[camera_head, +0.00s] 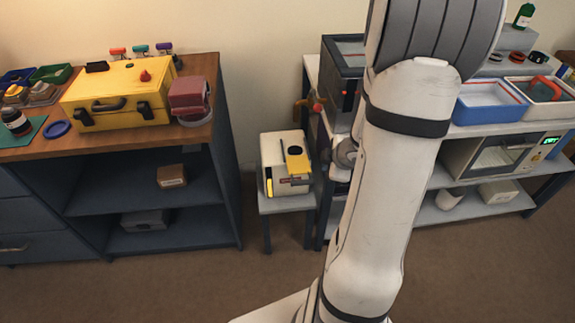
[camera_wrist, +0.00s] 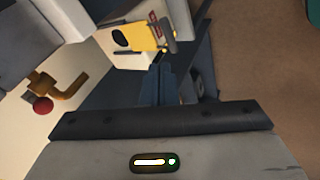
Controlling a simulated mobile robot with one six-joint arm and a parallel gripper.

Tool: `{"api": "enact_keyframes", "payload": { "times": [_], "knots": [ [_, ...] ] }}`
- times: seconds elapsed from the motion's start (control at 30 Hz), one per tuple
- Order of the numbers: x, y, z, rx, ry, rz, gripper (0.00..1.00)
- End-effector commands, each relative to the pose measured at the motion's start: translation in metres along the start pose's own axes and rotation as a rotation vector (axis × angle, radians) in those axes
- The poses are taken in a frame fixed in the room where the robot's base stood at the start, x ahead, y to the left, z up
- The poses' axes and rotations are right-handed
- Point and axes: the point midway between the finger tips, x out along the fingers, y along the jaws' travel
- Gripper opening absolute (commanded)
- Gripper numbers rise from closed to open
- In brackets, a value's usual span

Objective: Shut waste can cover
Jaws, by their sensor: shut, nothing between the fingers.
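The waste can is a white box (camera_head: 272,148) on a small grey stand between the two benches. Its yellow cover (camera_head: 298,160) has a dark round patch and lies toward the can's right side; I cannot tell how far open it is. In the wrist view the can's white body (camera_wrist: 105,12) and yellow cover (camera_wrist: 145,36) show at the top, with a grey bar at the cover's right end. My gripper (camera_wrist: 162,75) is shut and empty, apart from the can and pointing its way. In the head view my arm hides most of it.
An orange pipe with a red knob (camera_wrist: 42,104) stands close on the left in the wrist view. The right bench (camera_head: 470,130) is beside the can's stand (camera_head: 287,203). The left wooden bench (camera_head: 120,140) holds a yellow case (camera_head: 118,98). Floor in front is clear.

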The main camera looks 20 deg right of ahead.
Motion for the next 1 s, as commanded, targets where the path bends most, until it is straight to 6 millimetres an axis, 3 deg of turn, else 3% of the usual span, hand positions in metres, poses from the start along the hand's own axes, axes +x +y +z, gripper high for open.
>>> {"api": "enact_keyframes", "payload": {
  "times": [0.03, 0.1, 0.27, 0.47, 0.8, 1.0],
  "knots": [
    [0.018, -0.017, 0.008, -0.024, 0.044, -0.038, 0.00],
    [0.028, -0.031, 0.009, -0.056, 0.097, -0.076, 0.00],
    [0.038, -0.046, 0.009, -0.090, 0.156, -0.115, 0.00],
    [0.067, -0.052, 0.005, -0.092, 0.159, -0.119, 0.00],
    [0.138, -0.060, -0.005, -0.092, 0.157, -0.118, 0.00],
    [0.152, -0.037, -0.008, -0.091, 0.155, -0.116, 0.00]
  ]
}}
